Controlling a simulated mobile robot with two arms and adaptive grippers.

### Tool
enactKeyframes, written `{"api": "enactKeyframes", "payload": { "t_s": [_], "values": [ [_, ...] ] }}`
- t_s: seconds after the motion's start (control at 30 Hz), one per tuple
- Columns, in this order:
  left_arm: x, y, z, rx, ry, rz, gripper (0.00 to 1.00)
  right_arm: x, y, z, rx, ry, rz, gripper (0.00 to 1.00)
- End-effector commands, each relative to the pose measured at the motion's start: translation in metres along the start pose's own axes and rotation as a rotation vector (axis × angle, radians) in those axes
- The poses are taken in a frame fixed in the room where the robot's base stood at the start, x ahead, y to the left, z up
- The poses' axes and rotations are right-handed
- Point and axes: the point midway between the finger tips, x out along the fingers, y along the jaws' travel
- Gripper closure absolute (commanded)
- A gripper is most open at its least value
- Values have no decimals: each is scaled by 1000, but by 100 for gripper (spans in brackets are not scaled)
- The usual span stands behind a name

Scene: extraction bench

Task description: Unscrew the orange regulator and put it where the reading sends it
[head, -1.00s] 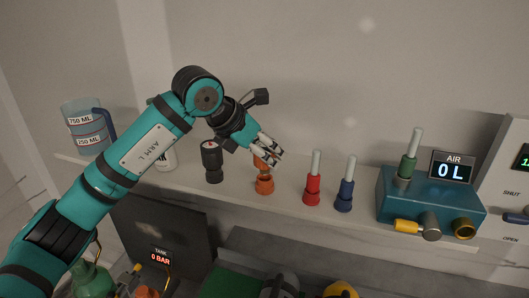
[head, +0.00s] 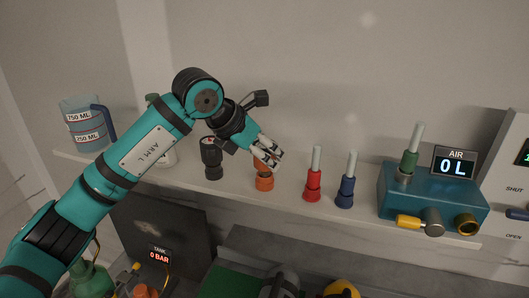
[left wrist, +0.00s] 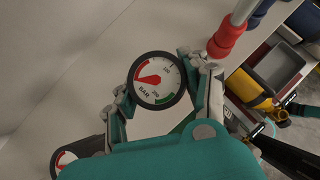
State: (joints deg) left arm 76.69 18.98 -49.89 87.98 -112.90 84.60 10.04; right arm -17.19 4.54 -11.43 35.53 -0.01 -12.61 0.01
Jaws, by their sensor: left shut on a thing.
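The orange regulator (head: 264,183) stands upright on the shelf, to the right of a black regulator (head: 212,160). My left gripper (head: 267,158) is shut on its upper part, and the fingers hide most of that part in the head view. In the left wrist view a round white gauge (left wrist: 158,80) marked BAR sits between my left fingers (left wrist: 165,95). It has a red and a green zone and a red needle pointing left in the picture; its small numbers are hard to read. My right gripper is not in view.
Red (head: 313,185) and blue (head: 346,190) fittings stand right of the regulator. A teal box (head: 430,200) beside an AIR display (head: 453,162) reading 0 L is farther right. A measuring jug (head: 82,125) stands left. Below, a TANK display (head: 160,255) reads 0 BAR.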

Motion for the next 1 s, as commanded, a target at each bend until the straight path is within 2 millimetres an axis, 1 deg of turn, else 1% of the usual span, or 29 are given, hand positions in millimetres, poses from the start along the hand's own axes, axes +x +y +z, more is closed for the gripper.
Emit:
{"api": "enactKeyframes", "payload": {
  "t_s": [0.5, 0.53, 0.73, 0.93, 1.0],
  "values": [
    [10, 0, -8, 0, -2, 0, 100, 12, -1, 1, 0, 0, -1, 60],
    [10, 0, -8, 0, -2, 0, 53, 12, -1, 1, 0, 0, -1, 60],
    [10, 0, -8, 0, -1, 0, 27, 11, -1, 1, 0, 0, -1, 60],
    [10, 0, -8, 0, 0, 0, 27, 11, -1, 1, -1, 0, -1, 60],
    [10, 0, -9, 0, 2, 0, 27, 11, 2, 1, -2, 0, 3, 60]
  ]
}}
